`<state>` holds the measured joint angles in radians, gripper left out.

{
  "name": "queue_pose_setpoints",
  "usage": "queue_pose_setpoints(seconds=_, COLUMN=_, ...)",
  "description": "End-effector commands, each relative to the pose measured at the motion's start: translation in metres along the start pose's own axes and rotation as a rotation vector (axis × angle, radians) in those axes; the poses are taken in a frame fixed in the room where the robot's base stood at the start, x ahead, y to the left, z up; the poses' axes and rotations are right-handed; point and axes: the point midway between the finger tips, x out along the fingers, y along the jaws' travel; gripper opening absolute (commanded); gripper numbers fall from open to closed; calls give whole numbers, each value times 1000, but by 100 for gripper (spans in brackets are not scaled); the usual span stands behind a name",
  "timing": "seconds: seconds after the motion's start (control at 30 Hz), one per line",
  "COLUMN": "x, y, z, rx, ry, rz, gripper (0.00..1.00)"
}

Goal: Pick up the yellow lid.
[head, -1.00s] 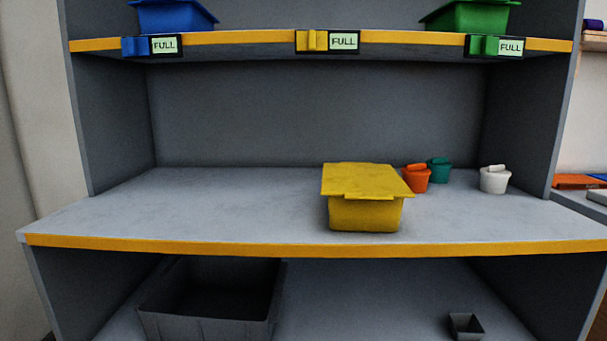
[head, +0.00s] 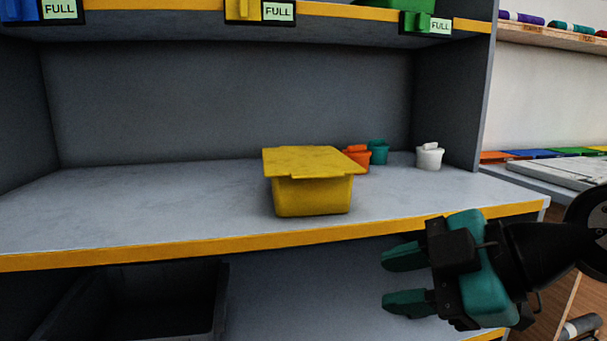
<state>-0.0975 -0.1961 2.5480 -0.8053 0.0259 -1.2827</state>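The yellow lid (head: 313,161) is a flat plate lying on top of a yellow bin (head: 312,196), which stands on the middle shelf. The lid looks shifted a little to the left on the bin. My gripper (head: 396,279) is at the lower right, in front of the shelf's yellow front edge and lower than the lid. Its two teal fingers are apart with nothing between them. It is clear of the lid and the bin.
An orange pot (head: 358,159), a teal pot (head: 378,152) and a white pot (head: 429,157) stand right of the bin. The middle shelf (head: 130,210) is bare to the left. A dark crate (head: 222,310) sits below. An upper shelf with FULL signs hangs above.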

Motion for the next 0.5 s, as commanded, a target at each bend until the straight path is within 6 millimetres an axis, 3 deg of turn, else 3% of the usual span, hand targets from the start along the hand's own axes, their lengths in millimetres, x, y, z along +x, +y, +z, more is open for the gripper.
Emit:
queue_pose_setpoints(seconds=0.07, x=6, y=17, z=5, rx=-209, ry=58, rz=135, gripper=37)
queue_pose_setpoints(seconds=0.2, x=0, y=50, z=4, rx=-531, ry=73, rz=374, gripper=37)
queue_pose_setpoints(seconds=0.33, x=-9, y=70, z=6, rx=-714, ry=32, rz=526, gripper=37)
queue_pose_setpoints(seconds=0.5, x=-15, y=84, z=4, rx=-808, ry=-3, rz=605, gripper=37)
